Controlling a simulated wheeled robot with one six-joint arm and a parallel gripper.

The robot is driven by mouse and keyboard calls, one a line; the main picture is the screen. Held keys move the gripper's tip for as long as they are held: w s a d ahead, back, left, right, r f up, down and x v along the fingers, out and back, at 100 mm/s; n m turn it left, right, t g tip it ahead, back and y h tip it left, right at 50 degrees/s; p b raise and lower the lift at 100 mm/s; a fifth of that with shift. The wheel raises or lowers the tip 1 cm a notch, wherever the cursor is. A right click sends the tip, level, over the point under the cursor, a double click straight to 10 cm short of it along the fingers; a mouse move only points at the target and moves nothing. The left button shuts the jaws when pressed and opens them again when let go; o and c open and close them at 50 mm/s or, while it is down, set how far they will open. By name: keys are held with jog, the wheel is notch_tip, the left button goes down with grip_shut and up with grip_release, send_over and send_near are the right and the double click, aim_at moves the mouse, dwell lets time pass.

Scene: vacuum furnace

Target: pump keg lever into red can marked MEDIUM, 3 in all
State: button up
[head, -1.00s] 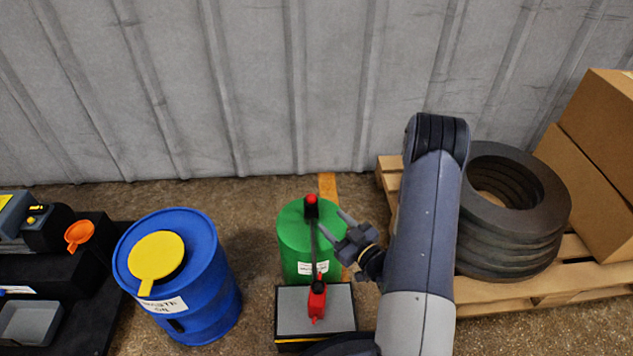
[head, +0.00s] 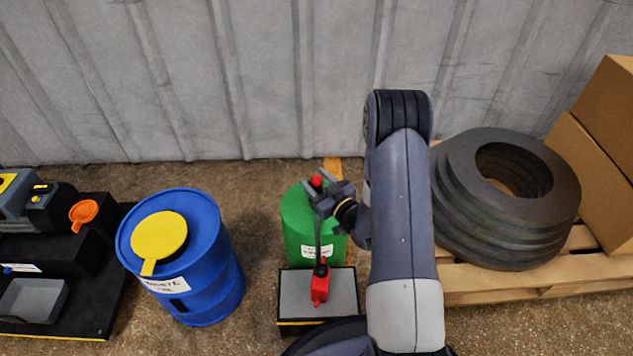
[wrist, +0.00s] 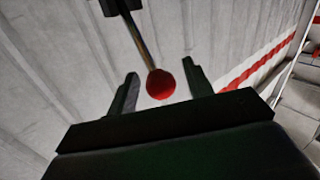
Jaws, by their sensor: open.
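The green keg (head: 297,228) stands on the floor against the wall, with a white label on its front. Its lever has a red knob (head: 316,181) at the top; the knob also shows in the wrist view (wrist: 161,84), between the two fingers. My gripper (head: 314,190) is open around or just short of the knob; I cannot tell whether a finger touches it. The red can (head: 320,287) stands upright on a grey-topped block in front of the keg, below the lever's long thin tube. Its marking is not readable.
A blue waste drum (head: 205,275) with a yellow lid (head: 160,236) stands left of the keg. A black bench with an orange funnel (head: 83,214) is farther left. A pallet (head: 500,284) with black rings (head: 460,220) and cardboard boxes (head: 603,135) is at right.

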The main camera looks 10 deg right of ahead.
grip_shut()
dwell(0.6)
